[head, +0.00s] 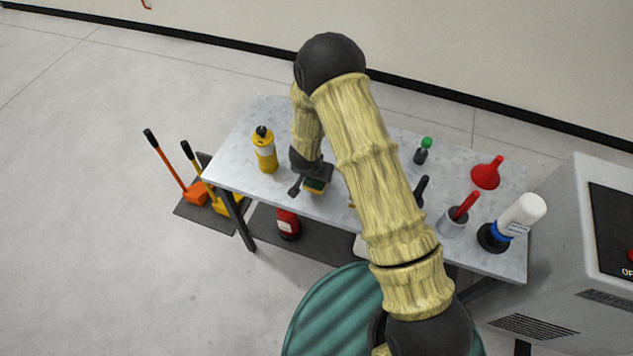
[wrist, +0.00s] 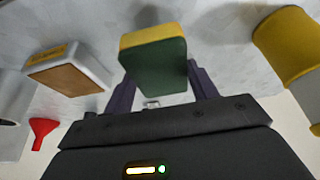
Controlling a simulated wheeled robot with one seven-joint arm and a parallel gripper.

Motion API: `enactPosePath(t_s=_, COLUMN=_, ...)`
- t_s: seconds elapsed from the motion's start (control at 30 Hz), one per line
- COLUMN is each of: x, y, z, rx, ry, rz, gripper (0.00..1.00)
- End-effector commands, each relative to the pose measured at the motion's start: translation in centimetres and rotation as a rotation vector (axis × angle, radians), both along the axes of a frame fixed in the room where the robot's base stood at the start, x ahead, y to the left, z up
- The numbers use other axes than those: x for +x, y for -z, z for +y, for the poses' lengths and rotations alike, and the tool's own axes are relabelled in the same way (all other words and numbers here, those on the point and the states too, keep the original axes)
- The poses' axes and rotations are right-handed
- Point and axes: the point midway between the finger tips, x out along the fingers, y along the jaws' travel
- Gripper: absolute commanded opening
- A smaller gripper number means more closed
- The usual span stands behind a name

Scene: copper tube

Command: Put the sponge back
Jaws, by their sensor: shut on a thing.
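The sponge (head: 315,186) is a small green and yellow block, close to the table's front edge in the head view. My gripper (head: 309,181) is shut on it. In the wrist view the sponge (wrist: 154,66) sits between the two dark fingers, its green face towards the camera and its yellow layer at the far side. It is over the grey table top; I cannot tell whether it touches it. A white block-shaped holder with a brown face (wrist: 70,73) stands to the left in the wrist view, apart from the sponge. My arm mostly hides that spot in the head view.
A yellow bottle (head: 265,151) stands left of my gripper on the table (head: 240,166). A small green-topped bottle (head: 423,150), a red funnel (head: 487,173), a grey cup with a red handle (head: 453,221) and a white bottle (head: 520,215) stand on the right. A grey machine (head: 565,250) borders the table's right.

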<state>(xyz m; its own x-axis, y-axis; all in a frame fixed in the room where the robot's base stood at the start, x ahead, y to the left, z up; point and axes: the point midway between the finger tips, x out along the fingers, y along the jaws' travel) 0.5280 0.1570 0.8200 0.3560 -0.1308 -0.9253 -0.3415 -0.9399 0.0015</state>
Motion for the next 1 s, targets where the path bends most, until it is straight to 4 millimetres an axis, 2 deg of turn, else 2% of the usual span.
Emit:
enactPosePath(t_s=0.2, x=0.0, y=0.1, z=0.0, rx=0.000, ry=0.000, rz=0.000, gripper=0.39)
enactPosePath(t_s=0.5, x=0.0, y=3.6, z=0.0, rx=0.001, ry=0.001, rz=0.001, gripper=0.39)
enactPosePath(t_s=0.73, x=0.0, y=3.7, z=0.0, rx=0.001, ry=0.000, rz=0.000, gripper=0.39)
enactPosePath(t_s=0.77, x=0.0, y=3.7, z=0.0, rx=0.001, ry=0.000, rz=0.000, gripper=0.63)
enactPosePath(t_s=0.83, x=0.0, y=3.7, z=0.0, rx=0.001, ry=0.000, rz=0.000, gripper=0.77)
enactPosePath(t_s=1.0, x=0.0, y=3.7, z=0.0, rx=0.001, ry=0.000, rz=0.000, gripper=0.79)
